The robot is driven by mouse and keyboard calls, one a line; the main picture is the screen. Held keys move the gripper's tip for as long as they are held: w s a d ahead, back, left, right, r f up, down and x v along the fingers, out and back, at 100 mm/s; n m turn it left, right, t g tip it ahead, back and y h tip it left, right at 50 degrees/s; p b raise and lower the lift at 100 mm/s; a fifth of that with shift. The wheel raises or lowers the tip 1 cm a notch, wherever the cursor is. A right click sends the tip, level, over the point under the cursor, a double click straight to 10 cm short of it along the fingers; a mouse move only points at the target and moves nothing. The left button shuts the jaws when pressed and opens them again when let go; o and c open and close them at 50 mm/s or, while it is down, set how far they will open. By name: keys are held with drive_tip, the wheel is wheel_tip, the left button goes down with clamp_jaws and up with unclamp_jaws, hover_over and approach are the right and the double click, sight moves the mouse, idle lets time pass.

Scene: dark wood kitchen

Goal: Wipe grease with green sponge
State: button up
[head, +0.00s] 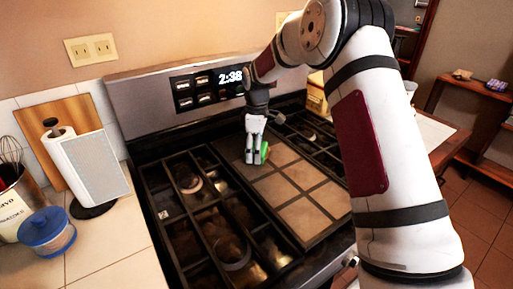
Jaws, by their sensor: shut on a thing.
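My gripper (255,161) points down over the far part of the stove top, at the back left of the tiled middle section. It is shut on the green sponge (264,152), whose green side shows at the right of the fingers. The sponge is at or just above the stove surface; I cannot tell if it touches. Brown grease-like stains (222,238) show on the left burner area of the stove (300,195), under and between the black grates. The rest of the sponge is hidden by the fingers.
Black grates (178,235) flank the tiled middle section. The control panel (208,90) rises close behind my gripper. On the left counter stand a paper towel roll (70,160), a blue-lidded jar (47,232) and a utensil pot (12,205).

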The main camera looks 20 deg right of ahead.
sight(266, 144)
drive_tip(key=shift+f, duration=0.25)
drive_tip(key=shift+d, duration=0.15)
drive_tip(key=shift+w+d+r+b, duration=0.1)
drive_tip(key=shift+w+d+b, duration=0.15)
drive_tip(key=shift+d, duration=0.3)
drive_tip(key=shift+w+d+f+b, duration=0.15)
drive_tip(key=shift+d+b, duration=0.15)
drive_tip(key=shift+d, duration=0.3)
drive_tip(key=shift+w+d+r+b, duration=0.15)
drive_tip(key=shift+w+d+b, duration=0.1)
drive_tip(key=shift+d, duration=0.3)
drive_tip(key=shift+w+d+b, duration=0.3)
drive_tip(key=shift+d+b, duration=0.1)
drive_tip(key=shift+d, duration=0.5)
drive_tip(key=shift+w+d+b, duration=0.25)
drive_tip(key=shift+d+b, duration=0.15)
drive_tip(key=shift+d, duration=0.5)
drive_tip(key=shift+a, duration=0.1)
